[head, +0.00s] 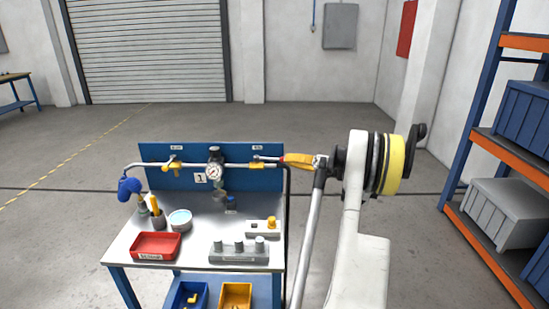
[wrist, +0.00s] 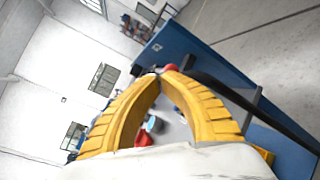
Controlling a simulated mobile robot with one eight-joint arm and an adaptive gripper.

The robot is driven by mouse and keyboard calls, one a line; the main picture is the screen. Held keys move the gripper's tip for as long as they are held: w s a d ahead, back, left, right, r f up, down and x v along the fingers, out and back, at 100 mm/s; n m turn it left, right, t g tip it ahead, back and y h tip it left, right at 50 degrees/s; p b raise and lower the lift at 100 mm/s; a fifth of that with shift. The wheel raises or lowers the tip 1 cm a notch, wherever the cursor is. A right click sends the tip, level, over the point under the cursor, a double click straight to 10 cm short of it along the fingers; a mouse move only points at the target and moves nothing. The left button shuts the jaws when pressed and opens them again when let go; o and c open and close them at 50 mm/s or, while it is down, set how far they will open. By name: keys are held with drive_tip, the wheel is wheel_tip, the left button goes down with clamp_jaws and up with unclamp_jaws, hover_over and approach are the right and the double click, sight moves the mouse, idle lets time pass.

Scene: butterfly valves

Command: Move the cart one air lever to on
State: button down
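Cart one appears to be the steel-topped cart (head: 118,250) with a blue back panel (head: 232,180) in the head view. A pipe runs along the panel, with a yellow lever (head: 172,164) at left and another yellow valve handle (head: 258,165) at right. The small labels above them are unreadable. My gripper (head: 284,160) is by the panel's right edge, at the pipe's right end. In the wrist view its yellow fingertips (wrist: 159,74) meet or nearly meet, with a small red piece just beyond. No lever shows clearly between them.
A round gauge (head: 214,172) sits between the two valves. The tabletop holds a red tray (head: 156,246), a grey block with pegs (head: 238,252) and a blue-rimmed dish (head: 180,220). Orange-and-blue shelving (head: 480,140) stands at right. The floor behind the cart is clear.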

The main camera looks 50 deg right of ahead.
drive_tip(key=s+a+r+m+h+p, duration=0.2)
drive_tip(key=s+a+m+h, duration=0.55)
drive_tip(key=m, duration=0.65)
drive_tip(key=y+b, duration=0.2)
drive_tip(key=b, duration=0.1)
approach(264, 158)
drive_tip(key=w+a, duration=0.2)
drive_tip(key=w, duration=0.1)
drive_tip(key=w+d, duration=0.1)
drive_tip(key=d+b, duration=0.1)
drive_tip(key=shift+w+d+g+h, duration=0.25)
drive_tip(key=shift+w+d+g, duration=0.15)
drive_tip(key=shift+w+d+r, duration=0.1)
drive_tip(key=shift+w+d, duration=0.15)
drive_tip(key=shift+d, duration=0.2)
drive_tip(key=shift+w+d, duration=0.3)
drive_tip(key=shift+d, duration=0.5)
drive_tip(key=shift+a, duration=0.15)
